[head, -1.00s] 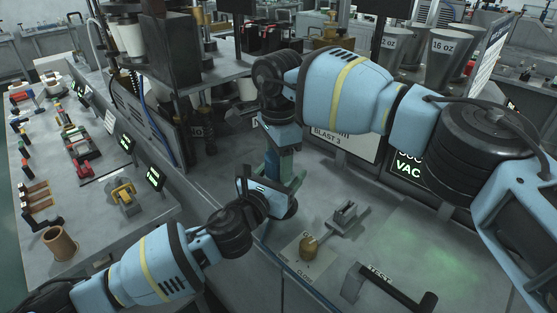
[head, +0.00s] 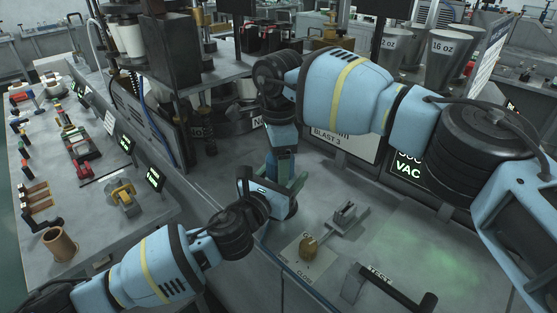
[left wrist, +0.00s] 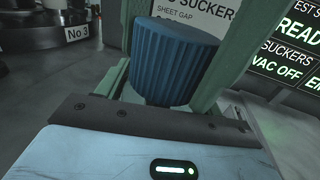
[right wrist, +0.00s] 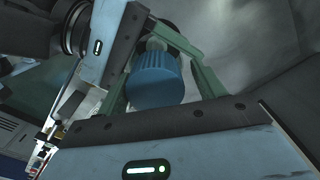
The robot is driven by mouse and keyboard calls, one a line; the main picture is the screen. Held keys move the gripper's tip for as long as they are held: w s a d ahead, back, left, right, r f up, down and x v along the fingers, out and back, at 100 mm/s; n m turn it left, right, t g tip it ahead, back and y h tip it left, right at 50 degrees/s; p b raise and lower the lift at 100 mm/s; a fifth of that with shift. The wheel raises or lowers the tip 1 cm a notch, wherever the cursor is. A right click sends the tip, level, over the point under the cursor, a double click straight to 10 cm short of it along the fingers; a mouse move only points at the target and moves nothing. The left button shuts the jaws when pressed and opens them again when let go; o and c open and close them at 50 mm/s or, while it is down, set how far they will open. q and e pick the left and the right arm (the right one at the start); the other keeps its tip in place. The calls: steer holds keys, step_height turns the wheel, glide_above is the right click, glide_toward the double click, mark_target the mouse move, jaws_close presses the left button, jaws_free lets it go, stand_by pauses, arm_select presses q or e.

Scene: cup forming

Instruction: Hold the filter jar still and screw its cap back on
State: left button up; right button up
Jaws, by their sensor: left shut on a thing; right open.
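The blue ribbed cap (left wrist: 175,62) stands upright in the left wrist view, in front of the green fingers. In the right wrist view the cap (right wrist: 155,78) lies between the green fingers of my right gripper (right wrist: 168,60), which is open around it. A pale piece of the filter jar (right wrist: 156,45) shows beyond the cap; most of the jar is hidden. Whether the cap is seated cannot be told. My left gripper (head: 283,197) is shut on the jar. My right gripper (head: 284,160) comes down from above, close to the left one, in the head view.
A lever on a plate (head: 308,247) and a black handle marked TEST (head: 395,290) lie on the bench in front. A lit VAC sign (head: 410,169) and clear bench surface are at right. Stacked paper cups (head: 130,37) stand at the upper left.

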steer(key=shift+s+a, duration=0.1)
steer(key=shift+s, duration=0.05)
steer(key=shift+r, duration=2.3)
steer(key=shift+c, duration=0.4)
steer(key=shift+a+r+n, duration=0.1)
steer(key=shift+r+n, duration=0.4)
steer(key=shift+r, duration=0.25)
steer(key=shift+r+n, duration=0.6)
steer(key=shift+r, duration=0.35)
steer(key=shift+f, duration=0.15)
